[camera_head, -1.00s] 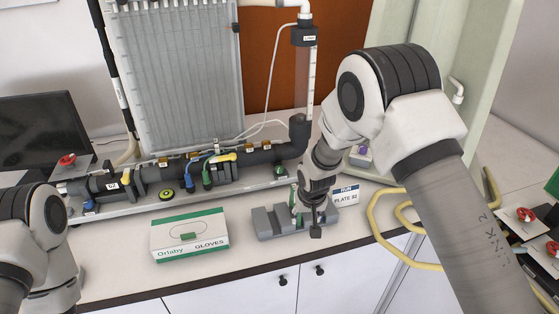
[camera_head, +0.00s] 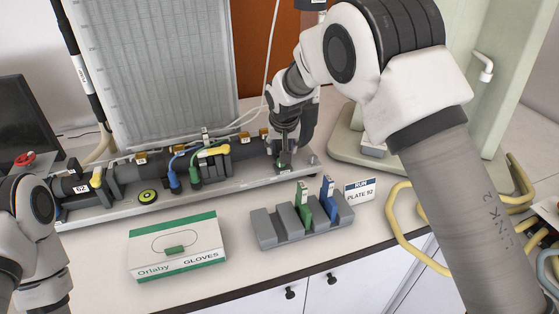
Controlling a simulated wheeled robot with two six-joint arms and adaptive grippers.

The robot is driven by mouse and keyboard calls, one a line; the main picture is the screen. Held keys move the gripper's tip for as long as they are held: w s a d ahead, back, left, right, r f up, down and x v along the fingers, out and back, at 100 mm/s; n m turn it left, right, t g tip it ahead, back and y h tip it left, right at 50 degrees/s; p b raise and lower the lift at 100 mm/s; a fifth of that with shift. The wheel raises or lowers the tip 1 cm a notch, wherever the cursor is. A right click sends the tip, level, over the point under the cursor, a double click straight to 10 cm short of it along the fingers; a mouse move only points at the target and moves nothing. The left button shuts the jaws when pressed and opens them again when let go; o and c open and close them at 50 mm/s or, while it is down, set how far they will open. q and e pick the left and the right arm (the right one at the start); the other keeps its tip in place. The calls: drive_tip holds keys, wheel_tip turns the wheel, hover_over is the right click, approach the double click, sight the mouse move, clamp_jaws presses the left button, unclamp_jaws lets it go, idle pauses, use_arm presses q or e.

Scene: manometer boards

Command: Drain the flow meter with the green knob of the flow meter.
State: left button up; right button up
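The flow meter is the upright tube at the right end of the dark pipe (camera_head: 240,155). Its black top fitting (camera_head: 310,4) shows at the top edge, and my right arm hides most of the tube. A small green knob (camera_head: 284,165) shows low at the pipe's right end. My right gripper (camera_head: 284,158) points down right at this knob, with its fingertips at or just over it. I cannot tell whether the fingers are closed on it. Of my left arm, only links show at the left edge; its gripper is out of view.
A grey rack (camera_head: 272,235) holds a green clip (camera_head: 304,208) and a blue clip (camera_head: 327,197). The glove box (camera_head: 178,250) lies left of it. A "PLATE 92" sign (camera_head: 360,189) stands beside it. A yellow hose (camera_head: 400,225) lies at right. A tall grey tube board (camera_head: 150,70) stands behind.

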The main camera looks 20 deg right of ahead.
drive_tip(key=p+x, duration=0.1)
drive_tip(key=x, duration=0.5)
drive_tip(key=shift+w+p, duration=0.1)
drive_tip(key=shift+p, duration=0.2)
drive_tip(key=shift+w+d+f, duration=0.1)
drive_tip(key=shift+w+f, duration=0.1)
drive_tip(key=shift+f, duration=0.35)
drive_tip(key=shift+r, duration=0.1)
clamp_jaws()
